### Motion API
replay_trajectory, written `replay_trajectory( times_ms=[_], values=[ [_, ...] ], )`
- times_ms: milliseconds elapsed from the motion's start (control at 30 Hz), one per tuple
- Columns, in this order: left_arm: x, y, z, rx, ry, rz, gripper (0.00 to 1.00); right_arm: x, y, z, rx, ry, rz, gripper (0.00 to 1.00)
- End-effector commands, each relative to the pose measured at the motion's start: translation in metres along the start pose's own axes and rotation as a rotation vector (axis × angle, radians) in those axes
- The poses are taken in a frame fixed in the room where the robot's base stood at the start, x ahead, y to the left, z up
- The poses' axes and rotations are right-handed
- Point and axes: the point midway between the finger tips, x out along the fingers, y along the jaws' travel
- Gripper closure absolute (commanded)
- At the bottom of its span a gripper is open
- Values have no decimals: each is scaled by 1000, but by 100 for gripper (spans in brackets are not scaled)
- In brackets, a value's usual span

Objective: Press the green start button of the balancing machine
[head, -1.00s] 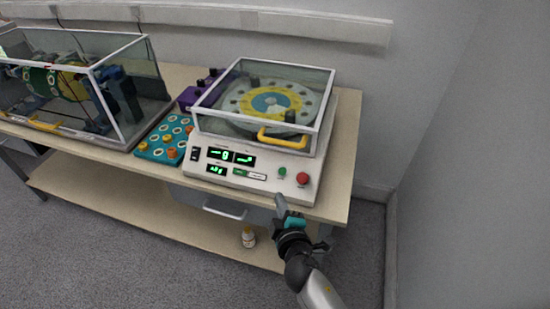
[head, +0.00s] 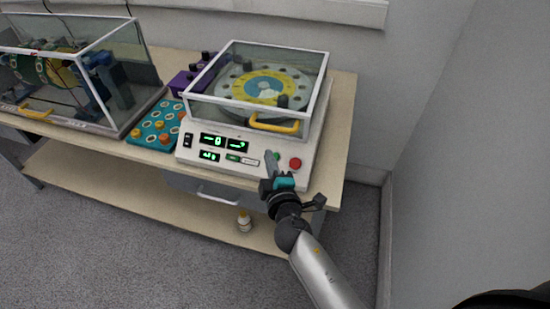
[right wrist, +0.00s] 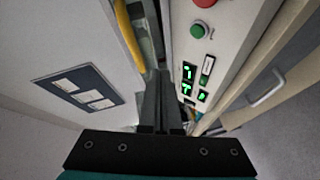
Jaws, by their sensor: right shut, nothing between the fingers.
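The balancing machine (head: 225,140) stands on the bench, with a clear cover over a yellow-and-grey disc. Its sloped front panel has lit green displays, a green start button (head: 277,156) and a red button (head: 295,163). My right gripper (head: 269,156) is shut and empty, its tip just left of the green button and partly overlapping it in the head view. In the right wrist view, the green button (right wrist: 197,31) shows whole, up and to the right of the shut fingertips (right wrist: 158,73), apart from them in the picture. Actual contact cannot be told. My left gripper is out of view.
A yellow handle (head: 274,126) sits on the cover's front. A teal tray (head: 156,128) with round pieces and a second glass-covered machine (head: 112,125) stand to the left. A small bottle (head: 244,222) is on the lower shelf. The floor at right is clear.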

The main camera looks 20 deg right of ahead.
Motion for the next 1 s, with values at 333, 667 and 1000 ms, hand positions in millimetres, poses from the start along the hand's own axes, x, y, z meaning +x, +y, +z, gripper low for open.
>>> replay_trajectory(
  times_ms=[333, 667, 1000],
  values=[
    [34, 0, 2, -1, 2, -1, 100, 35, -28, 26, -1, 0, 1, 100],
    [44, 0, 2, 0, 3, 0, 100, 47, -35, 34, 0, -1, 0, 100],
    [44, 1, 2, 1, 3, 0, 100, 47, -34, 34, 0, -1, 0, 100]
  ],
)
